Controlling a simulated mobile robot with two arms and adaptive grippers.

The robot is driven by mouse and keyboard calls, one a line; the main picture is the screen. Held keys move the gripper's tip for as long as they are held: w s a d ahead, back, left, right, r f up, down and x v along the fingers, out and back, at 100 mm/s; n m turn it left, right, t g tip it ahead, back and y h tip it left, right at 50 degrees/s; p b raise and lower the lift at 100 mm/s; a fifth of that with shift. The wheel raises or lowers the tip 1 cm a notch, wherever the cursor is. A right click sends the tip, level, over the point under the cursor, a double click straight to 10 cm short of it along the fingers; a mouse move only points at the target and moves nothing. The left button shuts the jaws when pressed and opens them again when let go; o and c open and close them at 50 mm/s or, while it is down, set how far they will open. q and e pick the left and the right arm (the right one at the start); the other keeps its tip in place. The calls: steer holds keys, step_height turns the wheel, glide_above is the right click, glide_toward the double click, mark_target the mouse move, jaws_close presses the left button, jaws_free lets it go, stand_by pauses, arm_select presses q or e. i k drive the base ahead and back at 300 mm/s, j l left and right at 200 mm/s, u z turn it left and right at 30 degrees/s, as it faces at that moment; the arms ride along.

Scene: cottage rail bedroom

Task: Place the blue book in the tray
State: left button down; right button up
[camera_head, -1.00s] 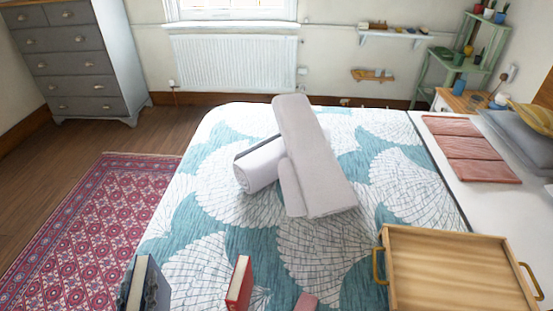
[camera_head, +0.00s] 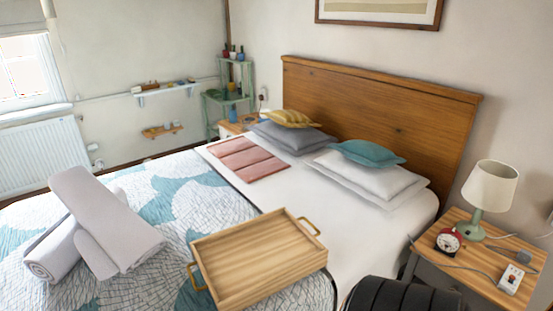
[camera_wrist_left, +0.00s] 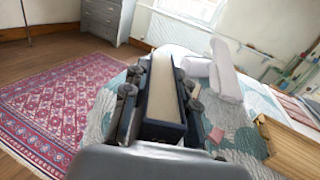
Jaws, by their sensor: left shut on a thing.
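The blue book (camera_wrist_left: 163,130) is held in my left gripper (camera_wrist_left: 162,88) in the left wrist view. It has a dark blue cover and cream page edges. The fingers close on it from both sides, and the bed shows beyond it. The wooden tray (camera_head: 203,262) lies on the bed in the head view, with gold handles on two sides, and looks empty. Part of the tray shows at the right edge of the left wrist view (camera_wrist_left: 290,145), right of the gripper and apart from the book. Neither gripper shows in the head view now.
Rolled and folded grey towels (camera_head: 105,225) lie on the bed left of the tray. A folded pink cloth (camera_head: 248,158) and pillows (camera_head: 380,182) lie beyond it. A nightstand (camera_head: 455,262) with lamp (camera_head: 490,195) and red clock (camera_head: 448,241) stands right. A small pink object (camera_wrist_left: 217,135) is beside the gripper.

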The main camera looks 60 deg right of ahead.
mark_target(257, 251)
steer(key=l+z, duration=0.1)
steer(key=z, duration=0.7)
steer(key=i+l+z, duration=0.1)
steer(key=z, duration=0.7)
steer(key=i+l+z, duration=0.1)
steer(key=i, duration=0.25)
steer(key=i+l+z, duration=0.1)
steer(key=i+l, duration=0.15)
steer(key=i, duration=0.1)
